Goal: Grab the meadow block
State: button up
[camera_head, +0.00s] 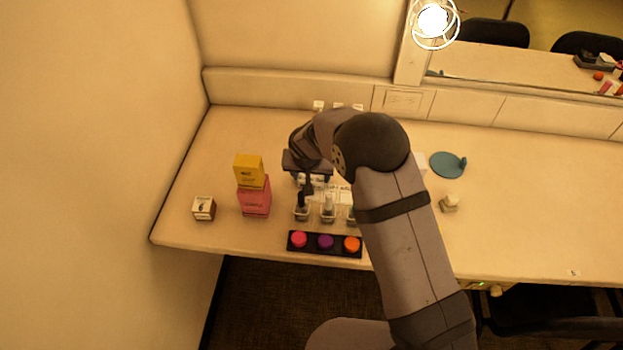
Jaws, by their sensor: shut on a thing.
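My gripper (307,180) points down over the table, behind a row of small clear holders (328,214). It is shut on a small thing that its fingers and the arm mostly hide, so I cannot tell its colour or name. No block that I can clearly name as the meadow block shows. A yellow block-like box (249,171) sits on a pink box (255,198) left of my gripper. A small white and brown box (204,208) stands further left.
A black tray (324,251) with pink, purple and orange round pots lies at the front edge. A teal disc (447,165) and a small pale object (449,203) lie right of my arm. A wall stands at left, a mirror at back right. The right tabletop is mostly clear.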

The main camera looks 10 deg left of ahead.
notch_tip(320, 180, up, 10)
jog(key=b, duration=0.2)
dwell(0.5)
jog(key=shift+r, duration=0.15)
